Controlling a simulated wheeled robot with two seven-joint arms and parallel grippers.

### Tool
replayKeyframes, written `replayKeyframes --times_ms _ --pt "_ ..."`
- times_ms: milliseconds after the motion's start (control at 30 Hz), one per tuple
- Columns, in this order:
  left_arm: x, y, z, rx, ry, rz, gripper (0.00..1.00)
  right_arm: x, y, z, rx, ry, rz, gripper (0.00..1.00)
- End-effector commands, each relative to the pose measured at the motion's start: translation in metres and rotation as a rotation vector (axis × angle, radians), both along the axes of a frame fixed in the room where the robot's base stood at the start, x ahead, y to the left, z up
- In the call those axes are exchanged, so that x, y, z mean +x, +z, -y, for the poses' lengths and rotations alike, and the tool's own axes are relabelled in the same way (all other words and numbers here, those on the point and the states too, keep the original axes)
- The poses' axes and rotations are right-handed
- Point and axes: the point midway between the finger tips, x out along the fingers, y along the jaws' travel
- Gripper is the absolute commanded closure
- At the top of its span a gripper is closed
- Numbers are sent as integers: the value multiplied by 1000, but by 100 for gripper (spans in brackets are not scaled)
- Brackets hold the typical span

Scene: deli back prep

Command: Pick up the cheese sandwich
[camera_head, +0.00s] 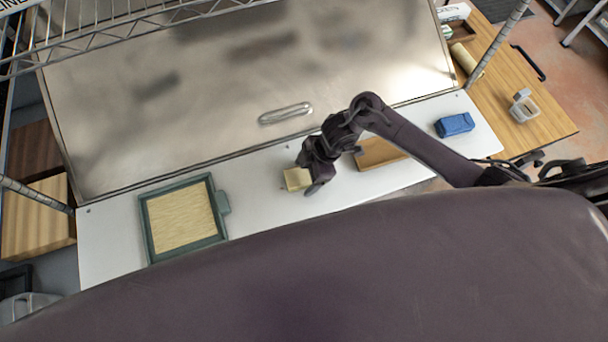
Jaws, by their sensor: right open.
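A small pale yellow block, which looks like the cheese sandwich (296,179), sits on the white counter. My right gripper (303,184) is at the block, with one finger showing at its right side; the gripper partly hides the block. The jaws are open around or beside it; I cannot tell which, nor whether they touch it. My right arm reaches in from the right. My left gripper is not in view.
A green-framed tray (149,226) lies left on the white counter (112,240). A wooden board (376,153) lies right of my gripper, partly behind my arm, and a blue object (454,124) farther right. A large metal panel with a handle (285,113) stands behind. Wire shelving overhangs the upper left.

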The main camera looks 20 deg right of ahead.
Motion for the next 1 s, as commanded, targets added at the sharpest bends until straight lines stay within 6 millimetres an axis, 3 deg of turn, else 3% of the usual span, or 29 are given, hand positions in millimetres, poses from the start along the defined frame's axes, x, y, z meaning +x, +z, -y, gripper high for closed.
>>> replayKeyframes --times_ms 67,467,767,1000 --pt "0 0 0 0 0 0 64 0 0 0 0 0 0 22" --pt "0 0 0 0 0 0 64 0 0 0 0 0 0 73" --pt "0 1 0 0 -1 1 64 0 3 0 1 1 0 73" --pt "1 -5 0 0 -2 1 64 2 29 0 1 2 8 73"
